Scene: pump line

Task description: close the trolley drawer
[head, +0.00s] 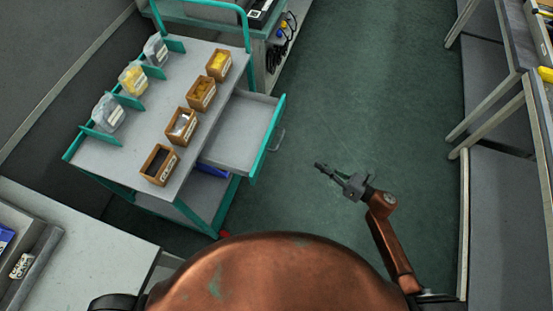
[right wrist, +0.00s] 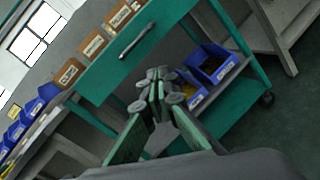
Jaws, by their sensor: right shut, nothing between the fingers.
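The trolley (head: 143,97) stands at the left in the head view, grey on top with teal edges. Its drawer (head: 243,125) is pulled out to the right and looks empty inside. The drawer's teal front carries a grey bar handle (head: 279,139). In the right wrist view the teal drawer front (right wrist: 112,68) and its handle (right wrist: 136,41) show beyond the fingers. My right gripper (head: 320,167) is shut and empty, to the right of the drawer front and apart from it. Its fingers also show in the right wrist view (right wrist: 157,90). My left gripper is not in view.
Small wooden boxes (head: 201,93) and clear containers (head: 108,113) stand on the trolley top. Blue bins (right wrist: 212,65) sit on a lower shelf. A grey bench (head: 75,235) is at the lower left, and workbenches (head: 510,50) at the right. The green floor between is clear.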

